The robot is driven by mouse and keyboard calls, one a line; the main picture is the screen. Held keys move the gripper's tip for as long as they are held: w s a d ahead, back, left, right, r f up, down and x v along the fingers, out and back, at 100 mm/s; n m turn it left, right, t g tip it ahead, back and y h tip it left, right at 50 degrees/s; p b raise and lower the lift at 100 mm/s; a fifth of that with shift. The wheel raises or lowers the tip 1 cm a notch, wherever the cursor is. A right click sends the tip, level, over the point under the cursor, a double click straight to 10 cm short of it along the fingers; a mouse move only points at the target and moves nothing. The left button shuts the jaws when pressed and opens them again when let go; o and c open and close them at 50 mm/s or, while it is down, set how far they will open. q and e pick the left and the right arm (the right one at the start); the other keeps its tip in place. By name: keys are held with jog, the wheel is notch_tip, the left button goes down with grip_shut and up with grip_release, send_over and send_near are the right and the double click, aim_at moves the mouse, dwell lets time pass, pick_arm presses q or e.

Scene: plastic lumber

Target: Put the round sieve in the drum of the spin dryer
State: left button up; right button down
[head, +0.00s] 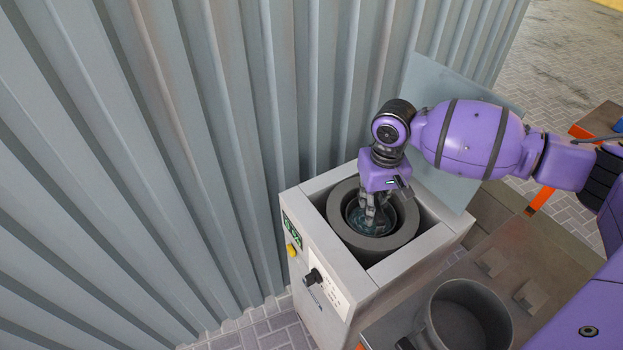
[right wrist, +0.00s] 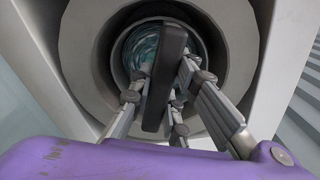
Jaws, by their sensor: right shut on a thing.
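The spin dryer (head: 318,262) is a grey box by the corrugated wall, with its lid up. Its round drum (head: 337,212) is open at the top; the thick rim (right wrist: 82,48) also fills the right wrist view. My right gripper (head: 372,220) points down into the drum's mouth. In the right wrist view its fingers (right wrist: 165,98) are shut on a dark narrow piece, apparently the round sieve (right wrist: 164,72) seen edge-on. Bluish swirled stuff (right wrist: 136,47) shows deeper in the drum. Whether the sieve touches the drum's bottom cannot be told. My left gripper is out of view.
The raised lid (head: 440,95) stands behind the drum, close to my right arm. A grey mug-like container (head: 436,318) stands on a grey surface at the lower right. The dryer's front has a black knob (head: 313,276) and a yellow button (head: 293,250).

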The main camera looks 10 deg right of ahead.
send_over(367, 233)
notch_tip(367, 233, down, 5)
jog(key=shift+r, duration=0.2)
jog(key=c, duration=1.7)
grip_release()
jog(key=shift+s+f, duration=0.1)
jog(key=shift+f, duration=0.05)
jog(key=shift+o, duration=0.2)
notch_tip(367, 233, up, 12)
jog(key=shift+r+p, duration=0.15)
jog(key=shift+p, duration=0.2)
